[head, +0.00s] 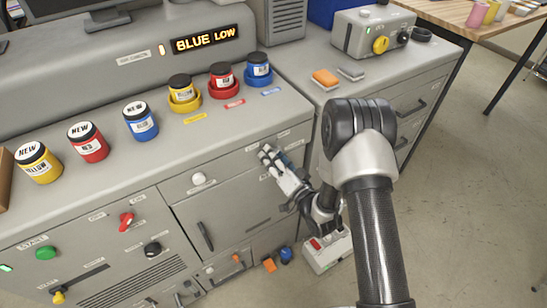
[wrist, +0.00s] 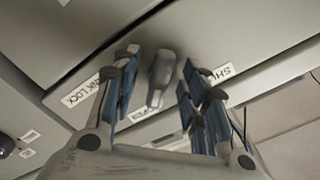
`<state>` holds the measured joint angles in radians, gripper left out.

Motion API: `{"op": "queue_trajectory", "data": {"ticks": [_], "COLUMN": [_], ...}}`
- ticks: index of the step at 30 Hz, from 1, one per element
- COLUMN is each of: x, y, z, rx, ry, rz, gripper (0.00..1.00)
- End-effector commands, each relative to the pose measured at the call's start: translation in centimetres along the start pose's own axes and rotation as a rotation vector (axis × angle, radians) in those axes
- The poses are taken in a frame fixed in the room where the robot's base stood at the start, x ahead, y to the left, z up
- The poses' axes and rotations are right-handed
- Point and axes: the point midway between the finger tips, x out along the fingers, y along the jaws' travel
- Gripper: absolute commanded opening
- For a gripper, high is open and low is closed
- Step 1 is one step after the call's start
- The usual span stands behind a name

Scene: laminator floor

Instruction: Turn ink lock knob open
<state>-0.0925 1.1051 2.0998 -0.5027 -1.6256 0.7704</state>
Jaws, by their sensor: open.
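The ink lock knob (wrist: 161,72) is a grey lever-like handle on the grey cabinet front. In the wrist view it stands between my two blue-padded fingers, with a gap visible on each side. My gripper (wrist: 159,82) is open around it. An ink lock label (wrist: 86,88) is partly covered by the left finger, and a label starting with "SH" (wrist: 222,73) is at the right. Another label (wrist: 145,113) lies below the knob and is partly hidden. In the head view my gripper (head: 268,156) is close to the cabinet front and hides the knob.
A cabinet door with a dark handle (head: 205,236) and a white knob (head: 199,179) are left of my gripper. Several ink jars, including a blue one (head: 140,122), stand on the counter above. A display (head: 207,39) reads BLUE LOW. Open floor lies at the right.

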Motion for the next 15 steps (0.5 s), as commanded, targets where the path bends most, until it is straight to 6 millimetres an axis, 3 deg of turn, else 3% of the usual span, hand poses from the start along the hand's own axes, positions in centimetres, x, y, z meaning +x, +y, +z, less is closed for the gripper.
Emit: {"op": "queue_trajectory", "data": {"ticks": [8,15], "x": [-1.5,-6.5], "y": [0.1,0.2], "z": [0.0,-0.1], "rx": [0.001,0.003], "ry": [0.0,0.001], "rz": [0.003,0.007], "gripper": [0.41,0.41]}}
